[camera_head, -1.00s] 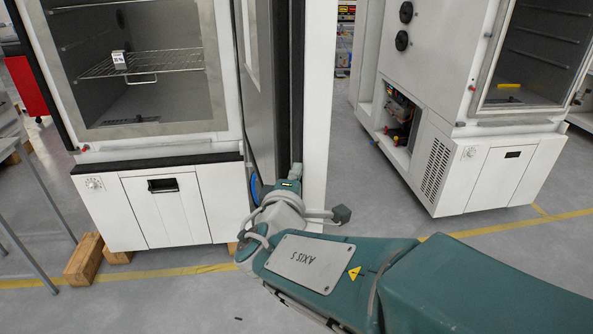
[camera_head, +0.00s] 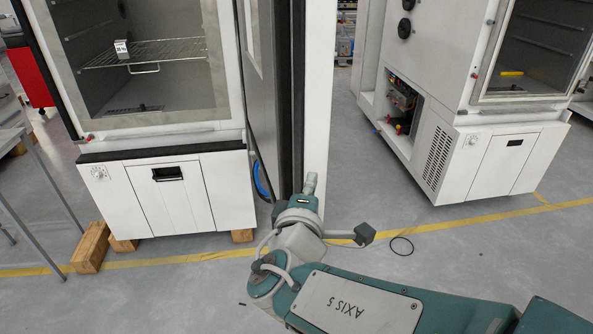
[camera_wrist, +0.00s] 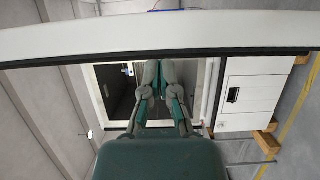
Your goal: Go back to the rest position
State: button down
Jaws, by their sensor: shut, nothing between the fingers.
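My arm reaches in from the lower right in the head view. My gripper (camera_head: 310,186) points away from me, in front of the lower part of the open chamber door (camera_head: 317,105). Touching or apart from the door, I cannot tell. In the wrist view my gripper (camera_wrist: 159,68) has its two fingers drawn together with nothing between them. The door (camera_wrist: 150,33) crosses the top of the wrist view as a long pale band. The left test chamber (camera_head: 225,186) stands open behind, with a small labelled white block (camera_head: 122,49) on its wire shelf (camera_head: 185,57).
A second white chamber (camera_head: 440,165) stands at the right. Wooden blocks (camera_head: 90,247) lie beneath the left chamber's front. A grey metal frame (camera_head: 50,180) stands at the far left. A dark loop (camera_head: 401,246) lies on the open floor between the chambers.

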jog(key=s+d+f+m+g+h, duration=0.2)
jog(key=s+d+m+g, duration=0.15)
jog(key=d, duration=0.35)
jog(key=s+d+f+m+g+h, duration=0.2)
jog(key=d+f+m+g+h, duration=0.15)
jog(key=d, duration=0.45)
jog(key=s+f+m+g+y, duration=0.3)
jog(key=s+m+g+y, duration=0.2)
jog(key=s+m+y, duration=0.3)
jog(key=shift+s+a+f+m, duration=0.15)
jog(key=shift+s+a+m, duration=0.35)
jog(key=shift+s, duration=0.55)
